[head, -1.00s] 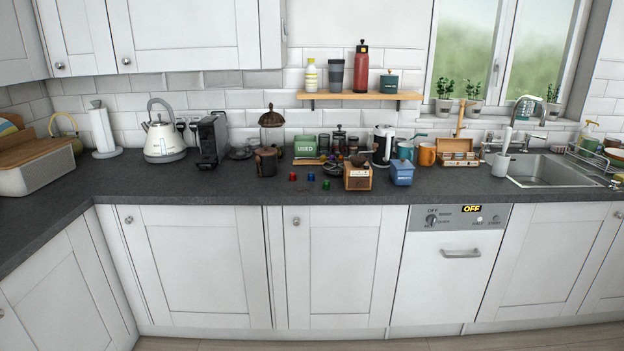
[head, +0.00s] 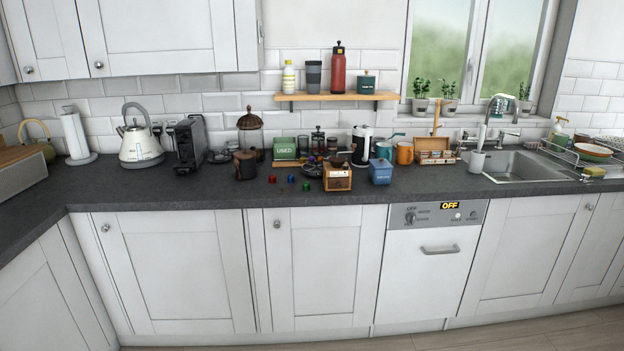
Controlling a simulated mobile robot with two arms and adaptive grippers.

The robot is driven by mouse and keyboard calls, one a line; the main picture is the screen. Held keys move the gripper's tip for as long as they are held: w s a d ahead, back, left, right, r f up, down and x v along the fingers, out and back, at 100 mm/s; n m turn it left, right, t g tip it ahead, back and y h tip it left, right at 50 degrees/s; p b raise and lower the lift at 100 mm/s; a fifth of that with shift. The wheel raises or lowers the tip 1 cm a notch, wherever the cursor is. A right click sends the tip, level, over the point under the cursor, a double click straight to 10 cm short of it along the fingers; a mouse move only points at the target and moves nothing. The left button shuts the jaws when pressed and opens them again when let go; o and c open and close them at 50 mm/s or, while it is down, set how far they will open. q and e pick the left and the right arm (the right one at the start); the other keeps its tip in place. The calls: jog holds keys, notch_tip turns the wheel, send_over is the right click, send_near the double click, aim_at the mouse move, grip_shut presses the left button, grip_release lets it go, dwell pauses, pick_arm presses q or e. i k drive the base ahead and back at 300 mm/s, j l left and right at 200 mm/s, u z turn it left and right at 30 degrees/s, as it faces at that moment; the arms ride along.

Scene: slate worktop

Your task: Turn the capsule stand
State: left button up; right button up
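Small capsules lie loose on the slate worktop: a red one (head: 272,179), a blue one (head: 290,178) and a green one (head: 306,187). A low dark object (head: 313,170) stands just behind them, partly hidden by the wooden coffee grinder. It may be the capsule stand, but it is too small and dark to tell. Neither of my grippers is in view.
The wooden grinder (head: 338,178) and a blue canister (head: 381,172) stand near the front edge. A green "USED" box (head: 285,148), a dark coffee machine (head: 190,143) and a kettle (head: 139,142) stand behind. The worktop (head: 150,188) is clear at front left.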

aim_at(315, 169)
jog(key=i+l, duration=0.1)
jog(key=i, duration=0.4)
jog(key=i+l, duration=0.15)
jog(key=i, duration=0.35)
